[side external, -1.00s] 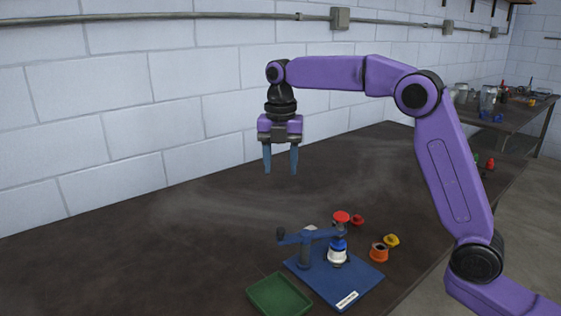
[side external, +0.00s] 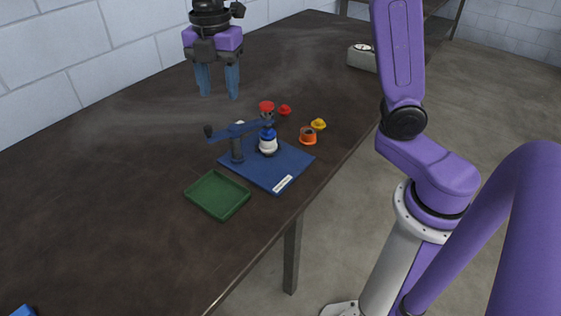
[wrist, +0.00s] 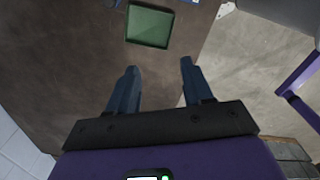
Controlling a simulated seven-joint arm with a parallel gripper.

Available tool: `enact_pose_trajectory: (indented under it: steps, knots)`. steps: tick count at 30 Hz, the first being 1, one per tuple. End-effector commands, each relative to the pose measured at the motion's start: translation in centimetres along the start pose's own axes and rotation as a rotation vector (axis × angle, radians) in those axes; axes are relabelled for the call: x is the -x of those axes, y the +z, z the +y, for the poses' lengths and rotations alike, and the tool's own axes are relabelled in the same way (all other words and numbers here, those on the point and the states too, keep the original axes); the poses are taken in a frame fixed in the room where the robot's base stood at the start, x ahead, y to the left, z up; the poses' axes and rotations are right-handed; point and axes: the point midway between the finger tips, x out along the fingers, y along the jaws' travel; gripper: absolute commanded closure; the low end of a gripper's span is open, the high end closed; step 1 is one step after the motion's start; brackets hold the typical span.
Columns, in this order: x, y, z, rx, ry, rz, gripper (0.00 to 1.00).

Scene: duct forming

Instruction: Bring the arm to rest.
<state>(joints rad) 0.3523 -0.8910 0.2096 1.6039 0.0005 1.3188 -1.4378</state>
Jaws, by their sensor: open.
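My gripper (side external: 218,95) hangs fingers down above the dark table, behind and left of the blue board. Its two blue fingers are apart with nothing between them. It also shows open and empty in the wrist view (wrist: 158,67). The blue board (side external: 292,165) carries a dark blue post with a swing arm (side external: 237,150).
An empty green tray (side external: 217,195) lies in front of the board; the wrist view shows it (wrist: 149,26). Small red (side external: 285,110), yellow (side external: 319,124) and orange (side external: 308,137) pieces lie behind the board. A grey box (side external: 362,58) stands farther back. The table's left is largely clear.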

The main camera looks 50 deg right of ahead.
Motion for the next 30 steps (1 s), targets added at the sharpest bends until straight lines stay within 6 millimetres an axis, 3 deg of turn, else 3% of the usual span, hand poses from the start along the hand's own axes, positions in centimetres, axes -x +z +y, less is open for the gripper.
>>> enact_pose_trajectory:
  steps: [9,21,25,30]
  knots:
    - [-2.6,-3.4,-10.2,-0.329,0.006,0.006,0.49]
    - [-7.1,-3.6,-23.7,-0.735,0.006,0.019,0.49]
    - [-8.2,-3.2,-26.4,-0.823,0.006,0.023,0.49]
    - [-8.8,-2.9,-27.9,-0.875,0.004,0.024,0.49]
